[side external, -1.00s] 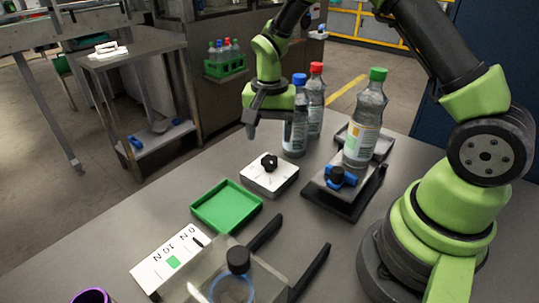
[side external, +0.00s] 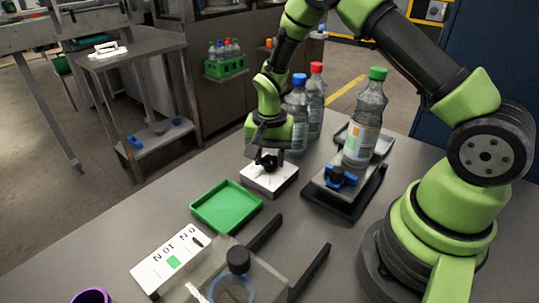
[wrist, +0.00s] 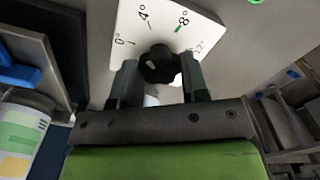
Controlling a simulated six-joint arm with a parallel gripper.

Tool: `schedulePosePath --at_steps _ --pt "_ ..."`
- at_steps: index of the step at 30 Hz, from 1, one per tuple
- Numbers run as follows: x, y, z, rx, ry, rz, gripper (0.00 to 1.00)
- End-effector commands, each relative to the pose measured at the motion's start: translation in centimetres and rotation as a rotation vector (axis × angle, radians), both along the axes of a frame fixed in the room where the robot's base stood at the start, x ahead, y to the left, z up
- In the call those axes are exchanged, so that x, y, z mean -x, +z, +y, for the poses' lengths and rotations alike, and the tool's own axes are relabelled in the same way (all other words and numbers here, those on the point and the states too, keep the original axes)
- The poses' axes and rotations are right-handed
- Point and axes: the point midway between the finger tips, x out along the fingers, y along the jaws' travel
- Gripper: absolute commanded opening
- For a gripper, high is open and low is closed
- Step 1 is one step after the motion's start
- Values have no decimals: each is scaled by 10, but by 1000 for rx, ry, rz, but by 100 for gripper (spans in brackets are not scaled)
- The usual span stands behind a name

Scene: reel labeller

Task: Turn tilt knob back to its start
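The tilt knob is a black lobed knob (wrist: 160,65) on a white dial plate (wrist: 200,28). The plate reads 0°, 4°, 8° and 12° in the wrist view, with a green mark by the 8°. Which way the knob points is unclear. The knob also shows in the side view (side external: 268,161), on top of a white box (side external: 272,182). My gripper (wrist: 159,68) is directly over the box, with one finger on each side of the knob. Narrow gaps seem to show between the fingers and the knob, so it looks open.
A bottle with a green cap (side external: 364,125) stands on the black-based platform (side external: 340,204) with a blue-and-black clamp knob (side external: 340,176), right of the box. Two more bottles (side external: 297,118) stand close behind my gripper. A green tray (side external: 227,207) lies in front.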

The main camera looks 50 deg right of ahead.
Motion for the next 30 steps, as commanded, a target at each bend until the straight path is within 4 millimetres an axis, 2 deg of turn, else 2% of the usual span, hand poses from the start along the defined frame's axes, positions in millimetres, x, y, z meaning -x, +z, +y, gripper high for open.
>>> schedulePosePath --at_steps 11,30 --pt "0 1 0 0 73 -1 17" --pt "-1 1 0 2 510 -2 17"
